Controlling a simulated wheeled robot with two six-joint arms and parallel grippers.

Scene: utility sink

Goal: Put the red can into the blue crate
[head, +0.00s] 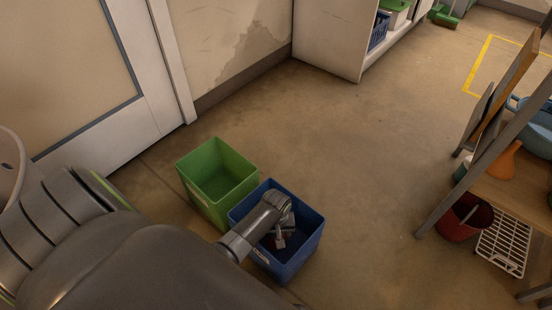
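The blue crate (309,237) stands on the floor at the lower middle, open at the top. My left arm comes in from the left and reaches over it. My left gripper (280,241) points down into the crate opening. Its fingers are small and partly hidden by my wrist, so I cannot tell whether they are open or shut. My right gripper is out of view.
A green crate (190,184), seemingly empty, stands close behind and left of the blue one. A shelf (510,199) with a dark red bucket (463,222) and a white rack (503,246) is at right. The floor between is clear.

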